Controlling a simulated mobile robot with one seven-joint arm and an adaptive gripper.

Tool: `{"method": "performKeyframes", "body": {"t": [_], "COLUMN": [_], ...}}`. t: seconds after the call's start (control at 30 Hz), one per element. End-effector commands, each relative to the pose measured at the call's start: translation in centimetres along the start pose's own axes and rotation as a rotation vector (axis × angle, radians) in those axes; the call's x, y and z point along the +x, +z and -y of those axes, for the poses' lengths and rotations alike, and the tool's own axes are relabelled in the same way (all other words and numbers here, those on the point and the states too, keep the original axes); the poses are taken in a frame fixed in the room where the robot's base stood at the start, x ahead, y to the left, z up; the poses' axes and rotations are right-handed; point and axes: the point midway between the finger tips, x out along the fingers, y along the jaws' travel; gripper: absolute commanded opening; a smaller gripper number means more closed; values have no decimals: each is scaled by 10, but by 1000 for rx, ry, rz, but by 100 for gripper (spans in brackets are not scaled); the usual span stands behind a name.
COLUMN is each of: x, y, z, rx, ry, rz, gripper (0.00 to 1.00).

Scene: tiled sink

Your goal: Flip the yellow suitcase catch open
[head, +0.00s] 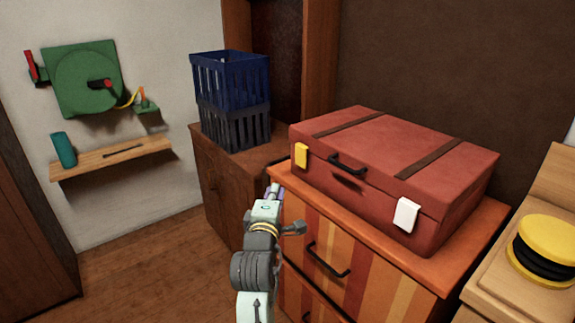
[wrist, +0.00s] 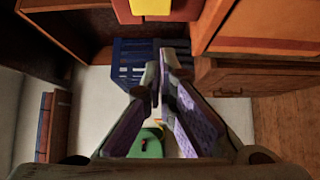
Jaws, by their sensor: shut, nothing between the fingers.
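The red suitcase (head: 420,145) lies shut on the orange striped drawer cabinet (head: 370,255). Its yellow catch (head: 302,155) is on the left of the front face, and a white catch (head: 405,214) is on the right. A black handle (head: 347,164) lies between them. My gripper (head: 273,190) is in front of the cabinet's left corner, below and left of the yellow catch and apart from it. In the wrist view my gripper (wrist: 159,70) is shut and empty, and the yellow catch (wrist: 150,7) shows at the top edge, partly cut off, on the red suitcase (wrist: 124,12).
Blue and dark crates (head: 230,85) stand stacked on a brown cabinet (head: 232,190) to the left. A wall shelf (head: 110,158) and green device (head: 85,80) are farther left. A yellow-and-black cap (head: 545,250) is at right. The floor at left is clear.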

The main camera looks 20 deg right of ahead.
Motion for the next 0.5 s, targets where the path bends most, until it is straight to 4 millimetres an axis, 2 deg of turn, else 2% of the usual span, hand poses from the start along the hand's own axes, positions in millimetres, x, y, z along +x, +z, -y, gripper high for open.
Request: {"method": "performKeyframes", "body": {"t": [0.17, 0.27, 0.37, 0.5], "x": [2, 9, 24, 54], "y": [-1, -1, 0, 0], "z": [-1, -2, -3, -4], "rx": [1, 1, 2, 3], "ry": [2, 3, 1, 0], "rz": [-1, -1, 0, -1], "gripper": [0, 0, 0, 0]}}
